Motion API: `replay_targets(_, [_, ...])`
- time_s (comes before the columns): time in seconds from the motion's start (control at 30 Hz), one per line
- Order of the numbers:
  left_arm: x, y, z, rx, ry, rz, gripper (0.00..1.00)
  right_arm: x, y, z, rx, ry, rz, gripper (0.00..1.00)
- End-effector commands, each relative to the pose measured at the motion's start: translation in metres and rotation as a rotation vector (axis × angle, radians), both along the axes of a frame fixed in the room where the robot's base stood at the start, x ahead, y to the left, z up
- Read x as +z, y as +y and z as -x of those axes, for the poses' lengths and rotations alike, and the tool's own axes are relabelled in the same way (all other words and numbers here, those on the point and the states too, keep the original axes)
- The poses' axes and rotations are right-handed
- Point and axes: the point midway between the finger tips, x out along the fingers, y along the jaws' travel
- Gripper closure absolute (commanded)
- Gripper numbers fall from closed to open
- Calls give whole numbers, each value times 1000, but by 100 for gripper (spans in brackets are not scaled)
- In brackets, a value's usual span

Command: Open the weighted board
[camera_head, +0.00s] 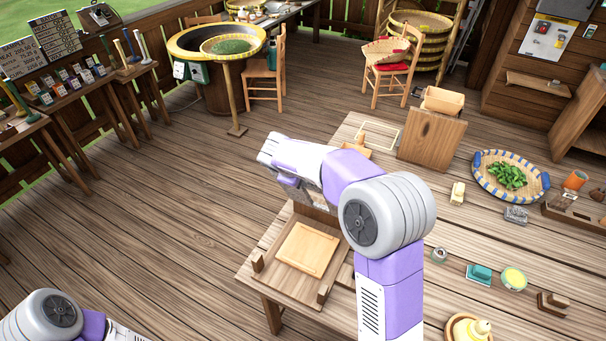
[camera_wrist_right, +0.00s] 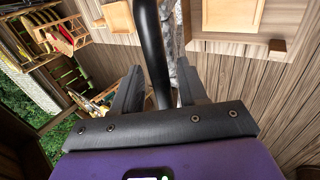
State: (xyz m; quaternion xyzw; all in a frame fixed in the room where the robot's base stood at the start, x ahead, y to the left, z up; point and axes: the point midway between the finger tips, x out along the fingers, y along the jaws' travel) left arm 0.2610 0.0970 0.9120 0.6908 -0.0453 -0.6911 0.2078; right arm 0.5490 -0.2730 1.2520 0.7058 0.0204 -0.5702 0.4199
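A wooden press-like frame (camera_head: 268,262) stands on the table in the head view, with a pale square board (camera_head: 308,249) lying flat on it. My right arm hides its back part. In the right wrist view, my right gripper (camera_wrist_right: 160,66) has its fingers apart, with a dark bar (camera_wrist_right: 152,40) running between them. I see a gap beside the bar on the right; a firm grip does not show. A grey rough block (camera_wrist_right: 186,78) is behind the right finger. A pale board (camera_wrist_right: 233,14) shows at top right. My left arm is at bottom left; its gripper is out of view.
A teal item (camera_head: 480,273) and a yellow-topped tin (camera_head: 513,279) lie in front.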

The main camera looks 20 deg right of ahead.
Motion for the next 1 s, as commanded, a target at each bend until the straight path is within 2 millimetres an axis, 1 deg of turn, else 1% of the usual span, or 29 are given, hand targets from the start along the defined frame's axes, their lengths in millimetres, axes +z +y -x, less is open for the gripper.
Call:
replay_targets(0.17, [-1,0,0,0,0,0,37,4,3,1,2,-2,-2,58])
replay_targets(0.27, [-2,0,0,0,0,0,37,14,9,5,1,-3,-2,58])
replay_targets(0.5, [-6,0,0,0,0,0,37,48,26,19,1,-4,-2,58])
replay_targets(0.6, [-6,0,0,0,0,0,37,57,31,23,2,-2,-2,58])
replay_targets(0.73, [-6,0,0,0,0,0,37,62,34,26,1,0,-1,58])
replay_targets(1.0, [-6,0,0,0,0,0,37,62,34,26,0,1,-1,58])
